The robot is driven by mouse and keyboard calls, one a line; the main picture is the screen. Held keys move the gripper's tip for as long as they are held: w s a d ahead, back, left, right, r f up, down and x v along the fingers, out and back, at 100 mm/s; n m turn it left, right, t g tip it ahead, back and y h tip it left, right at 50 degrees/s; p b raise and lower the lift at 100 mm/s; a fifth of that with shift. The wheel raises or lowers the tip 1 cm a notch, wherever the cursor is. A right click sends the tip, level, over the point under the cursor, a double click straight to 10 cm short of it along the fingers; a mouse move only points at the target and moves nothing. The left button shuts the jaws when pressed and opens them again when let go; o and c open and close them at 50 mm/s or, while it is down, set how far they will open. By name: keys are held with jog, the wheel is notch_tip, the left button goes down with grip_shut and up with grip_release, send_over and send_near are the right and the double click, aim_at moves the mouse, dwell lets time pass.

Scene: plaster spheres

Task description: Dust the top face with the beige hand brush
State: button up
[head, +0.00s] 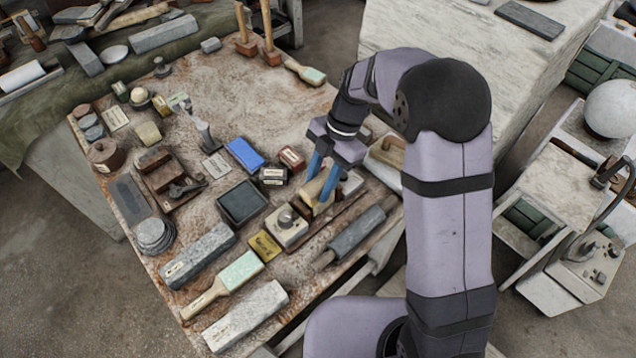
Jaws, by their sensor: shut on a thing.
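My gripper (320,189) points down over the right part of the worktable, with its blue fingers shut on a beige object (313,188). This looks like the beige hand brush; the fingers hide part of it, and its bristles cannot be made out. It is low among the tools, and I cannot tell whether it touches the table. A large pale stone block (400,38) stands behind my arm at the upper right. Its broad flat top face is partly covered by my arm.
The worktable (205,75) is crowded. Close to my gripper are a dark tray (242,203), a blue block (245,154) and a grey roller-like tool (355,232). A pale-green-ended brush (232,278) lies at the front. A dark flat bar (530,20) lies on the stone block.

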jog(key=shift+w+d, duration=0.25)
jog(key=shift+w+d, duration=0.35)
jog(key=shift+w, duration=0.05)
jog(key=shift+s+a, duration=0.1)
jog(key=shift+s, duration=0.05)
jog(key=shift+s+a+b, duration=0.35)
jog(key=shift+s+a, duration=0.3)
jog(key=shift+s, duration=0.05)
jog(key=shift+a, duration=0.1)
jog(key=shift+s+a, duration=0.7)
jog(key=shift+s, duration=0.05)
jog(key=shift+b, duration=0.3)
